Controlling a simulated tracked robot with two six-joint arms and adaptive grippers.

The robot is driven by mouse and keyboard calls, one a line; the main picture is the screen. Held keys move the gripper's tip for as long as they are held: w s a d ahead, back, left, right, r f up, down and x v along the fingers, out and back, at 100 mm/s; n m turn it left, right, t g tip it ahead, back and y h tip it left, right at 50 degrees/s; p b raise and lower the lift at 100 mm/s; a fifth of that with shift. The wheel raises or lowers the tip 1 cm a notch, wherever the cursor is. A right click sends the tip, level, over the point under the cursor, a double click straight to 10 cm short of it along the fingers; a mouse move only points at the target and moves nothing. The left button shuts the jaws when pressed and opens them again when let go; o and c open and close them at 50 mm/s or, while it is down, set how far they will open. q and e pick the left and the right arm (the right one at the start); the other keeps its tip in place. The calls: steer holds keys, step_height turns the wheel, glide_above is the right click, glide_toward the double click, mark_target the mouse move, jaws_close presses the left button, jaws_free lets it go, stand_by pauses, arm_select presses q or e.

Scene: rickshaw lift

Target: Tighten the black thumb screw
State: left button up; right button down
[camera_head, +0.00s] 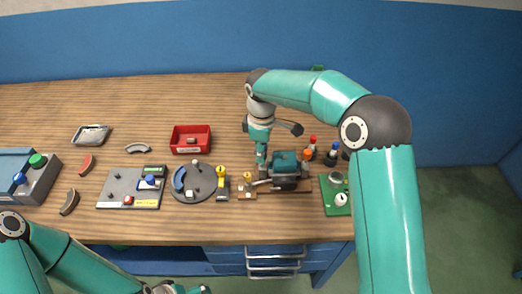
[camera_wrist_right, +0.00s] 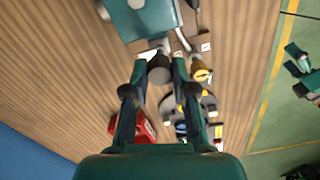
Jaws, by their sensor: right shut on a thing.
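The black thumb screw (camera_wrist_right: 159,71) shows in the right wrist view as a dark round knob on the side of a teal device (camera_wrist_right: 140,18). The same teal device (camera_head: 286,163) stands on the bench in the head view, where the screw is too small to make out. My right gripper (camera_head: 262,166) is beside the device's left side. In the wrist view its two fingertips (camera_wrist_right: 159,66) are on either side of the knob and shut on it. My left gripper (camera_head: 182,288) is partly cut off at the bottom edge of the head view; its jaws are not clear.
A red bin (camera_head: 190,131), a grey panel (camera_head: 115,188) and a round grey dial plate (camera_head: 199,195) stand left of the device. A yellow-knobbed block (camera_head: 247,187) is close to the right gripper. Coloured-capped bottles (camera_head: 313,142) and a green board (camera_head: 335,195) are to the right.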

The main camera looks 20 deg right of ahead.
steer(key=shift+m, duration=0.4)
steer(key=m+b, duration=0.1)
steer(key=m, duration=0.2)
steer(key=shift+w+d+m, duration=0.1)
steer(key=shift+m, duration=0.2)
steer(key=m, duration=0.4)
steer(key=shift+b, duration=0.4)
steer(key=m, duration=0.5)
steer(key=shift+b, duration=0.4)
steer(key=shift+d+r+m+b, duration=0.1)
steer(key=shift+m+b, duration=0.2)
steer(key=shift+m, duration=2)
steer(key=c, duration=0.9)
jaws_free()
steer(key=shift+c, duration=0.2)
